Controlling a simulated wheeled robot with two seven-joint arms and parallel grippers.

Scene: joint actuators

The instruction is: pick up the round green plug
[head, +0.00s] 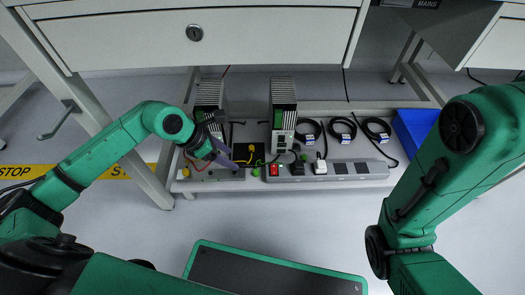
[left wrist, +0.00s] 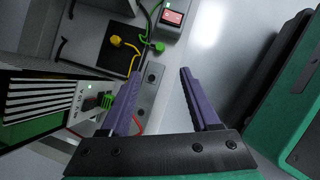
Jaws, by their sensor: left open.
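The round green plug (head: 256,172) is a small green spot near the front edge of the low shelf, just left of a red switch. In the left wrist view the green plug (left wrist: 159,47) lies beyond my fingertips, near the lit red switch, with a green cable close by. My left gripper (head: 234,163) has purple fingers and reaches over the shelf just left of the plug. In the left wrist view its fingers (left wrist: 158,80) are spread with nothing between them. My right arm shows at the right, but its gripper is out of view.
A power strip (head: 345,169) with a red switch (head: 274,169) runs along the shelf front. A yellow plug (left wrist: 115,41) and green connector (left wrist: 107,101) are near the left fingers. Black finned units (head: 283,100), coiled cables (head: 343,128) and a blue bin (head: 414,130) stand behind.

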